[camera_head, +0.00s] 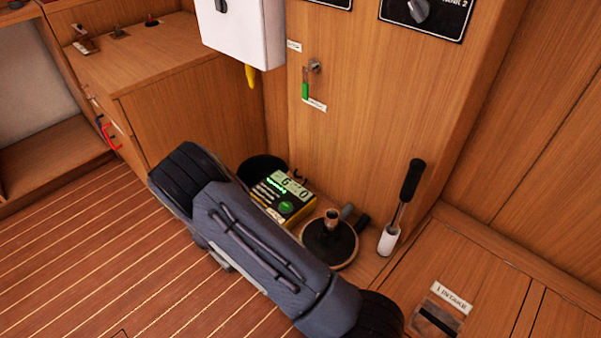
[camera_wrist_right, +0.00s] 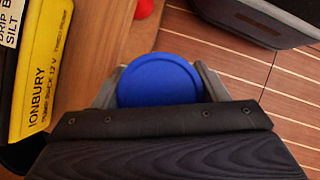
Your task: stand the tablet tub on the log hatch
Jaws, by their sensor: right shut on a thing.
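The right wrist view shows a round blue lid (camera_wrist_right: 160,82), which I take to be the top of the tablet tub; the body below it is hidden. My right gripper (camera_wrist_right: 158,72) is shut on it, with a grey finger on either side. In the head view my arm crosses the middle, and neither the tub nor the right gripper can be made out. My left gripper is in neither view. I see nothing labelled as the log hatch; a panel labelled INTAKE (camera_head: 453,297) lies at lower right.
A yellow box with a green display (camera_head: 285,195) stands beside a dark round bin (camera_head: 262,168). To its right are a dark round base with a fitting (camera_head: 328,245) and a black-handled lever (camera_head: 408,190). A white box (camera_head: 245,30) hangs above. Striped floor (camera_head: 80,250) is clear at left.

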